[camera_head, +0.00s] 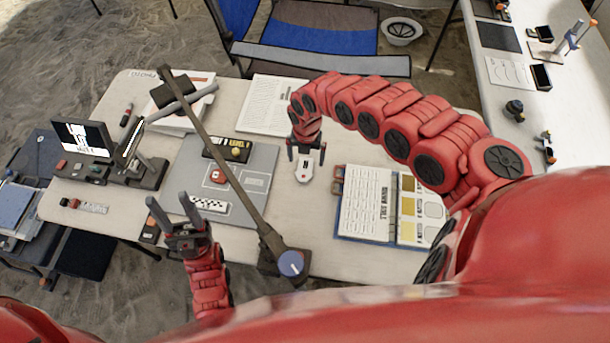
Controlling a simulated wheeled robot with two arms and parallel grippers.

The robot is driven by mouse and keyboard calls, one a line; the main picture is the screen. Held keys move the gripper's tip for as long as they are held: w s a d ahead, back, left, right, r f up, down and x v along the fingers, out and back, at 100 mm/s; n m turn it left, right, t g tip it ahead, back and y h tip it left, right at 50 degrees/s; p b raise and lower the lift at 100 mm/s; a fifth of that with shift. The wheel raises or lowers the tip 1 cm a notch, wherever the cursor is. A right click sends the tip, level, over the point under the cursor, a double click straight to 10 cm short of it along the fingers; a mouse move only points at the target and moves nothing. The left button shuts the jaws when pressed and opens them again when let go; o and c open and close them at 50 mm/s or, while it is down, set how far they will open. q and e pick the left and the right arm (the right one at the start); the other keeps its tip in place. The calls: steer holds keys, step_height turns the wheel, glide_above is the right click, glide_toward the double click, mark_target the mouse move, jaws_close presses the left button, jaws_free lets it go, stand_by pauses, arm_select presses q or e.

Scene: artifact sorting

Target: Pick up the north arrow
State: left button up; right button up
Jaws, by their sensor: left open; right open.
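A lamp-like stand (232,170) slants across the grey mat (262,160). A black-and-white scale bar (207,203) lies on the mat. An open binder (366,205) lies right of the white piece. A small screen (84,138) stands at left. Paper sheets (270,100) lie behind.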

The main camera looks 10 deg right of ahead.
mark_target(304, 172)
step_height(304, 172, down, 2)
steer(key=shift+s+a+f+b, duration=0.1)
steer(key=shift+b, duration=0.25)
steer(key=shift+a+f+p, duration=0.2)
steer(key=shift+f+p, duration=0.1)
steer(key=shift+f, duration=0.75)
steer(key=shift+a+f+p, duration=0.15)
steer(key=shift+f+p, duration=0.15)
steer(key=shift+f, duration=0.75)
steer(key=shift+d+f, duration=0.15)
steer(key=shift+f, duration=0.25)
steer(key=c, duration=1.3)
steer(key=shift+r, duration=0.15)
